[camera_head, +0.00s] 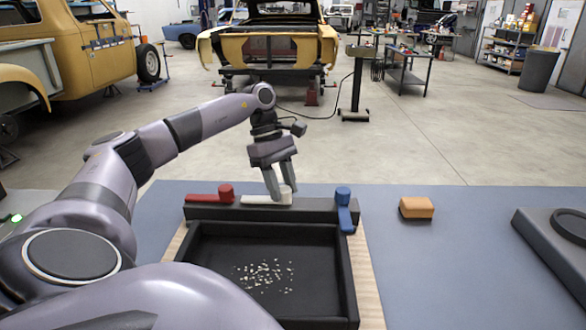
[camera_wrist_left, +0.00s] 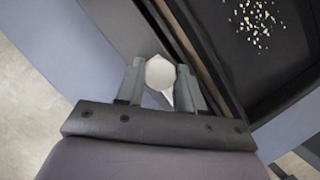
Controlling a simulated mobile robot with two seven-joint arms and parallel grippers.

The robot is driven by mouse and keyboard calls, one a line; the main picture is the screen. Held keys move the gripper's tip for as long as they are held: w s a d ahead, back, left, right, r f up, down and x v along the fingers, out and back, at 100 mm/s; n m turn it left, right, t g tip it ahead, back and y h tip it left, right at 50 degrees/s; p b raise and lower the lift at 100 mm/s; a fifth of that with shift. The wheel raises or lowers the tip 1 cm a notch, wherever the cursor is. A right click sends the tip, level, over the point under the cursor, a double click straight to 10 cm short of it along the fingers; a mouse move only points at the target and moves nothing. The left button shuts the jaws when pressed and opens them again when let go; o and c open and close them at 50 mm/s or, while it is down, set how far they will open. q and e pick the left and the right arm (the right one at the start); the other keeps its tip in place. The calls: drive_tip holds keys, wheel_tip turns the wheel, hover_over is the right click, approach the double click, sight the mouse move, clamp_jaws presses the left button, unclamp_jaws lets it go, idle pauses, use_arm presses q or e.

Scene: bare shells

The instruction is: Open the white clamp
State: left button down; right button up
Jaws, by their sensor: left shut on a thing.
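The white clamp (camera_head: 262,199) sits in the middle of the dark bar at the back of a black tray. In the head view its lever points left along the bar, like the red one's. My left gripper (camera_head: 280,193) reaches down from above and is shut on the clamp's round knob. In the left wrist view the white knob (camera_wrist_left: 160,73) lies between the two fingertips, and part of the lever shows below it. My right gripper is in neither view.
A red clamp (camera_head: 212,195) is left of the white one, its lever along the bar. A blue clamp (camera_head: 344,207) is at the right end, its lever pointing toward me. The black tray (camera_head: 350,290) holds pale chips. An orange block (camera_head: 416,208) lies on the table to the right.

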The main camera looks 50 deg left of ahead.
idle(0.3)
use_arm(q)
drive_tip(key=c, duration=0.7)
unclamp_jaws()
drive_tip(key=v, duration=0.7)
drive_tip(key=shift+p, duration=0.35)
drive_tip(key=shift+r, duration=0.1)
